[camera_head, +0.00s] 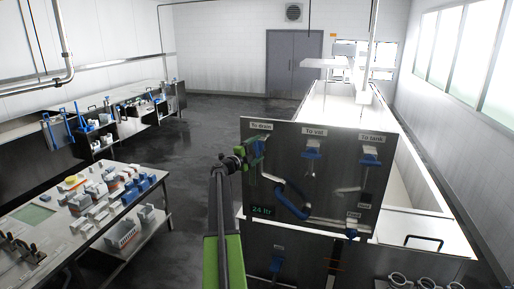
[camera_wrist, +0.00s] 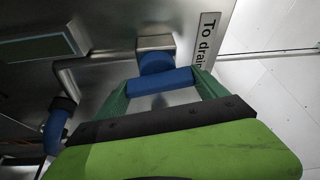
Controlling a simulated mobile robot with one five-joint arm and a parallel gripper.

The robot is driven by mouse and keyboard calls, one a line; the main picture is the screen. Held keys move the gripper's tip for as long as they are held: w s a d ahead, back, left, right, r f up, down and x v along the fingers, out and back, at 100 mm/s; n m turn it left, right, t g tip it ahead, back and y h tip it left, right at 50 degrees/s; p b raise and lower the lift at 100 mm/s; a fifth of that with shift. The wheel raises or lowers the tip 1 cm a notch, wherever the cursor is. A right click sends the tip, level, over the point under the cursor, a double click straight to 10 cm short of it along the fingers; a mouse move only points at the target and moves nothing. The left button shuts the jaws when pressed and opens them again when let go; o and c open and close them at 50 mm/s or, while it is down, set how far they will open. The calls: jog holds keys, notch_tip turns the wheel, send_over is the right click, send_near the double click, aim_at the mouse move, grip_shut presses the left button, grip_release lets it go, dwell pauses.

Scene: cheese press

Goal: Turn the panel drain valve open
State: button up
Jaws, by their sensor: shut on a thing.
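The steel panel (camera_head: 285,165) stands right of centre in the head view, with the labels To drain (camera_head: 260,127), To vat and To tank along its top. My gripper (camera_head: 253,152) is at the panel's upper left, just under the To drain label. In the wrist view my gripper (camera_wrist: 160,88) has its green fingers on either side of the drain valve's blue handle (camera_wrist: 160,80) and is shut on it. The valve's round blue stem (camera_wrist: 156,62) sits behind the handle, beside the To drain label (camera_wrist: 208,40). In the head view my gripper mostly hides this valve.
A second blue valve handle (camera_head: 312,154) sits under To vat, and another (camera_head: 370,162) under To tank. A blue hose (camera_head: 290,197) curves below my gripper, near a green 24 ltr display (camera_head: 261,210). A table with blocks (camera_head: 130,197) stands left. The floor between is clear.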

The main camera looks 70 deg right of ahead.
jog(key=shift+m, duration=0.3)
jog(key=o, duration=1.3)
jog(key=r+v, duration=0.1)
jog(key=v, duration=1.6)
jog(key=shift+a+f+b, duration=0.25)
jog(key=shift+f+b, duration=0.05)
